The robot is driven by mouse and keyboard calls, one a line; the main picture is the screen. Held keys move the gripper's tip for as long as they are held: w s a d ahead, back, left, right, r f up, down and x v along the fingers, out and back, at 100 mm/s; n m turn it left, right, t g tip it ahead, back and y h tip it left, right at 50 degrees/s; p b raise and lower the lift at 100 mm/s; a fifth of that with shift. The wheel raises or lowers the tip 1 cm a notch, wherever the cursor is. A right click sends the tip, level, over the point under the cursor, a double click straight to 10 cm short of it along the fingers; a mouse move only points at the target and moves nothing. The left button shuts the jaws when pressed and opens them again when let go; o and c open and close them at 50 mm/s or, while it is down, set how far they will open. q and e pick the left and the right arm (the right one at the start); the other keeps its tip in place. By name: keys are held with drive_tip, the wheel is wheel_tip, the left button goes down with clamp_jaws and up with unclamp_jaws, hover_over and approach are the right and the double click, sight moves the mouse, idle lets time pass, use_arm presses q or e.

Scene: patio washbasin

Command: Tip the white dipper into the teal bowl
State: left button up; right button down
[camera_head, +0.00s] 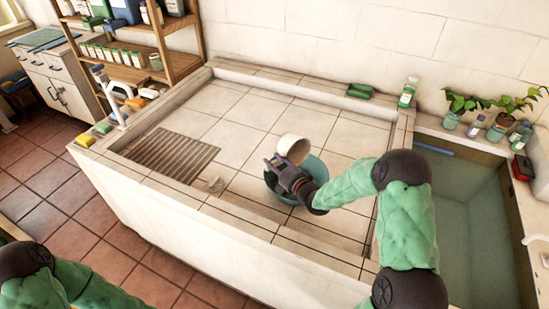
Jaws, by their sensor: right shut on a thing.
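The white dipper (291,147) is held above the far side of the teal bowl (318,170), and its cup looks tilted. I cannot see into the cup or tell whether anything is in it. The teal bowl stands on the tiled basin floor, largely hidden by my right gripper and forearm. My right gripper (275,163) is over the bowl, shut on the dipper, whose handle is mostly hidden by the fingers. My left arm shows only at the lower left corner, and its gripper is out of view.
A water-filled trough (470,215) is at right, with bottles and plants behind. The basin's back is mostly clear.

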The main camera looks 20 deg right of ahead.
drive_tip(key=r+g+p, duration=0.1)
drive_tip(key=g+p, duration=0.1)
drive_tip(key=p, duration=0.2)
drive_tip(key=shift+r, duration=0.35)
drive_tip(key=shift+g+h+p, duration=0.3)
drive_tip(key=shift+g+p, duration=0.2)
drive_tip(key=shift+p, duration=0.05)
wheel_tip(320, 180, up, 3)
drive_tip(key=g+h+p, duration=0.1)
drive_tip(key=g+p, duration=0.5)
drive_tip(key=p, duration=0.7)
drive_tip(key=shift+f+g+p, duration=0.1)
drive_tip(key=shift+g+p, duration=0.3)
wheel_tip(320, 180, up, 2)
drive_tip(key=g+h+p, duration=0.1)
drive_tip(key=g+p, duration=0.2)
drive_tip(key=p, duration=0.9)
drive_tip(key=shift+g, duration=0.4)
drive_tip(key=shift+w+g, duration=0.1)
drive_tip(key=shift+g, duration=0.5)
drive_tip(key=shift+r+g+h, duration=0.25)
drive_tip(key=shift+g+h, duration=0.05)
drive_tip(key=shift+g, duration=0.3)
drive_tip(key=shift+r, duration=0.15)
drive_tip(key=shift+d, duration=0.1)
